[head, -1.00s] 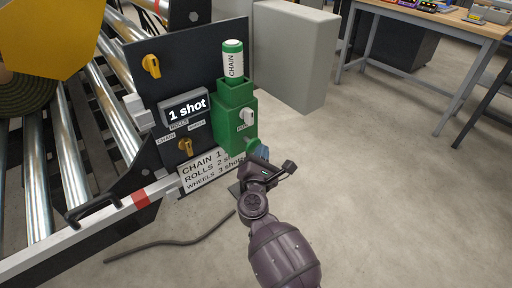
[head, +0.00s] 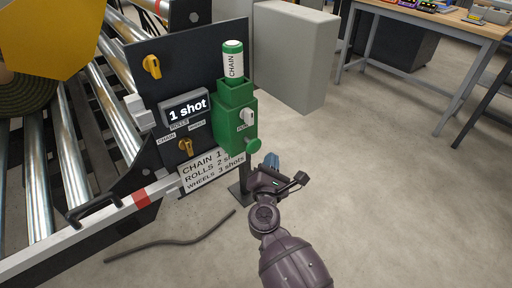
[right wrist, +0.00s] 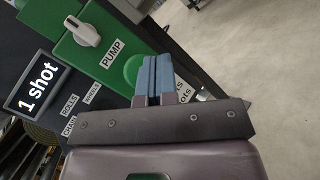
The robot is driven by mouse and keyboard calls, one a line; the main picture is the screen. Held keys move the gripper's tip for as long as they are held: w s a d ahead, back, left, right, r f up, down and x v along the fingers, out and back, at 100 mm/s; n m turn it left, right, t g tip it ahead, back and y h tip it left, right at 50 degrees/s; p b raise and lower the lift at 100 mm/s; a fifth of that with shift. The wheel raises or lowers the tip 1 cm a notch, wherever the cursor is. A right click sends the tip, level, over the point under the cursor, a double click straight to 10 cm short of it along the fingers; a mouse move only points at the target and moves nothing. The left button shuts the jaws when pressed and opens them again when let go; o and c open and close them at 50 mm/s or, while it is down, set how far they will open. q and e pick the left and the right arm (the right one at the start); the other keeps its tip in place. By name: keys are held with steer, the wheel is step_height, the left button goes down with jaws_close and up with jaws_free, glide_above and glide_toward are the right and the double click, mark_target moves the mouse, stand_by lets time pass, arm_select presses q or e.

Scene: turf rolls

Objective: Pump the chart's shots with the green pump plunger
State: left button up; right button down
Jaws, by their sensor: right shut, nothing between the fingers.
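The green pump plunger (head: 253,146) is a round knob on the front of the green pump body (head: 237,125). In the right wrist view the plunger (right wrist: 131,70) shows partly behind my fingers. My right gripper (head: 271,160) is shut and empty, just right of and below the plunger in the head view, apparently apart from it. Its blue fingers show in the right wrist view (right wrist: 157,76). The display (head: 187,109) reads "1 shot". The chart (head: 210,172) lists CHAIN 1, ROLLS 2, WHEELS 3 shots, partly cut off. A white cartridge (head: 233,62) labelled CHAIN stands in the pump.
The dark panel (head: 150,95) carries yellow knobs (head: 151,67) and (head: 185,146). A white lever (head: 247,116) sits above the plunger. Metal rollers (head: 75,180) are at left, a grey box (head: 295,55) behind. Open floor lies right; a dark hose (head: 180,242) lies in front.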

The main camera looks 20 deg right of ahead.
arm_select(q)
steer(key=shift+s+f, duration=0.1)
steer(key=shift+f, duration=0.05)
arm_select(e)
steer(key=shift+s+d, duration=0.2)
steer(key=shift+s, duration=0.4)
steer(key=shift+s+d, duration=0.2)
steer(key=shift+s, duration=0.35)
